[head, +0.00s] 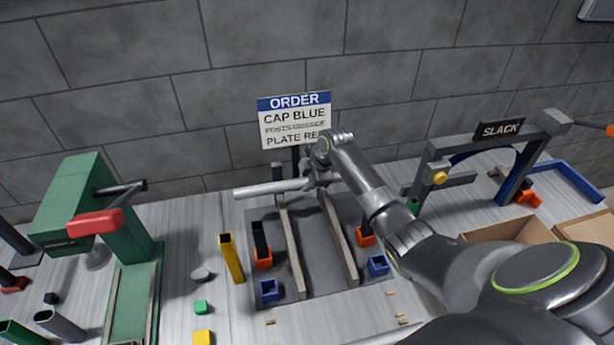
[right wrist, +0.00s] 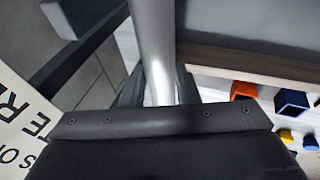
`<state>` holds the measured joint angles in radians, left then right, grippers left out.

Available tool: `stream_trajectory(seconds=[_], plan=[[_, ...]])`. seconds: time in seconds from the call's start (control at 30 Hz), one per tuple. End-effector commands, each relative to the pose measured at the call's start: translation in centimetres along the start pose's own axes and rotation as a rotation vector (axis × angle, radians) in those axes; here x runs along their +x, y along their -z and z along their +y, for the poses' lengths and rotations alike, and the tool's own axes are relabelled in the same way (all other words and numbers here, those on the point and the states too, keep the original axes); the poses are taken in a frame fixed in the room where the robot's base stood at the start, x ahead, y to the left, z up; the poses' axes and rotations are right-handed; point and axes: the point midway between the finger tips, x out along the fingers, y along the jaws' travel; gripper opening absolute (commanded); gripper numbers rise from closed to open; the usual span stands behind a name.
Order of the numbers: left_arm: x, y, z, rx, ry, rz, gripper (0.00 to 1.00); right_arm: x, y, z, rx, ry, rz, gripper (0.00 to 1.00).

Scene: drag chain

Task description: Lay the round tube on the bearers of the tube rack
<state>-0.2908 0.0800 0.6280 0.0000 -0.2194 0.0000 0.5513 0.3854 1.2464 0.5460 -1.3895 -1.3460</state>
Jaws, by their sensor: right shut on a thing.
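The round tube (head: 265,189) is a grey metal pipe. My right gripper (head: 312,180) is shut on it and holds it roughly level, its free end pointing left. In the right wrist view the tube (right wrist: 152,45) runs away from between the jaws. The tube rack has a dark base plate (head: 312,270) and two long grey bearers, a left one (head: 291,250) and a right one (head: 338,240). In the head view the tube crosses near the far ends of the bearers. I cannot tell whether it touches them. The tube's right part is hidden by my gripper.
The order sign (head: 295,118) stands behind the rack. Orange and blue sockets (head: 269,290) flank the bearers. A yellow post (head: 231,258) stands left of the rack, beside a green press (head: 100,210). A grey SLACK gantry (head: 490,150) and a cardboard box (head: 510,232) are at right.

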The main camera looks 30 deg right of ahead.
Motion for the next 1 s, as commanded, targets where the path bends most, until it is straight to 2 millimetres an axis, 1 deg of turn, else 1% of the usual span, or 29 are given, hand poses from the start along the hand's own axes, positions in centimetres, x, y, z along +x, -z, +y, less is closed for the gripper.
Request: stream_trajectory(seconds=[0.03,0.1,0.3,0.43,0.63,0.97,1.0], plan=[[0.8,-0.2,0.1,0.000,0.000,-0.001,0.36,0.9,-0.2,-0.4,0.000,0.000,0.000,0.02],[1.3,-0.4,0.1,0.000,0.000,-0.003,0.36,1.7,-0.5,-0.7,0.000,0.000,0.000,0.02],[2.7,-1.3,0.2,-0.001,0.001,-0.014,0.36,3.7,-1.0,-1.4,-0.001,0.000,0.000,0.02],[3.3,-1.7,0.2,-0.002,0.001,-0.019,0.36,4.7,-1.3,-1.8,0.000,-0.001,0.000,0.02],[3.8,-1.8,0.3,-0.002,0.001,-0.021,0.36,5.5,-1.5,-2.1,-0.001,-0.001,0.000,0.02],[3.8,-1.8,0.3,-0.002,0.001,-0.020,0.36,5.5,-1.5,-2.1,-0.001,-0.001,0.000,0.02],[3.8,-1.8,0.3,-0.002,0.001,-0.020,0.36,5.5,-1.5,-2.1,-0.001,-0.001,0.000,0.32]])
